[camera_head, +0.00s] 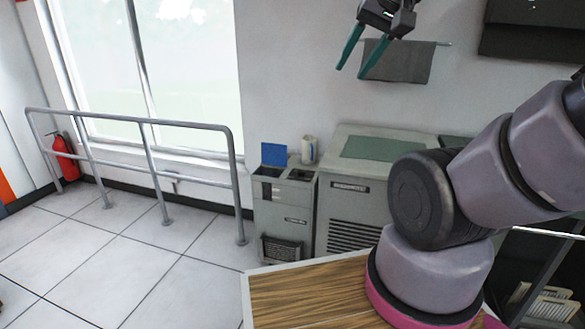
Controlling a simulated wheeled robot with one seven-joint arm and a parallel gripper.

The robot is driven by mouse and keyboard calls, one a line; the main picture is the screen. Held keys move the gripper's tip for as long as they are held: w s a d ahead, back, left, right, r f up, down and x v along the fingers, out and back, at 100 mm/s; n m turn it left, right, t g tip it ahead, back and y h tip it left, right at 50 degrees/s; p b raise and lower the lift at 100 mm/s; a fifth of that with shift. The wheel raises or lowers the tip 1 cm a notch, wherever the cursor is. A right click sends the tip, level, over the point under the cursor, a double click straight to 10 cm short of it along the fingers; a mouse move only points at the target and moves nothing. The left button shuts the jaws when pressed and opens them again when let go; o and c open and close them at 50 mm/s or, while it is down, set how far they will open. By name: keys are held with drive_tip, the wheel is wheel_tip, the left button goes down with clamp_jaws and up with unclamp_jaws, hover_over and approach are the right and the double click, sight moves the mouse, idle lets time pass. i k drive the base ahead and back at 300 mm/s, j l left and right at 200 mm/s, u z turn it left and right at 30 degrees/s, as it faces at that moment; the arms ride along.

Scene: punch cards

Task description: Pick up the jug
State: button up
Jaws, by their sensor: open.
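A small white upright container (309,150), which looks like the jug, stands on the grey cabinet unit against the wall. It is too small to make out a handle or spout. My gripper (351,71) hangs at the top of the view with its two teal fingers pointing down and left. The fingers are apart with nothing between them. In the picture my gripper is above and to the right of the container, well clear of it.
A blue panel (274,154) stands left of the container on the grey machine (283,215). A wider cabinet (350,195) with a green top pad is to the right. A metal railing (180,124), red extinguisher (65,157) and open tiled floor lie left. A wooden surface (300,290) is in front.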

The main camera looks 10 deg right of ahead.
sight(310, 152)
drive_tip(key=i+j+z, duration=0.15)
drive_tip(key=i+j, duration=0.15)
drive_tip(key=i+j+z, duration=0.15)
drive_tip(key=i+j, duration=0.15)
drive_tip(key=i+j+z, duration=0.2)
drive_tip(key=i+j, duration=0.15)
drive_tip(key=i+j+z, duration=0.15)
drive_tip(key=j, duration=0.25)
drive_tip(key=i+j+z, duration=0.15)
drive_tip(key=i+j, duration=0.2)
drive_tip(key=i+j+z, duration=0.15)
drive_tip(key=j, duration=0.45)
drive_tip(key=i, duration=0.4)
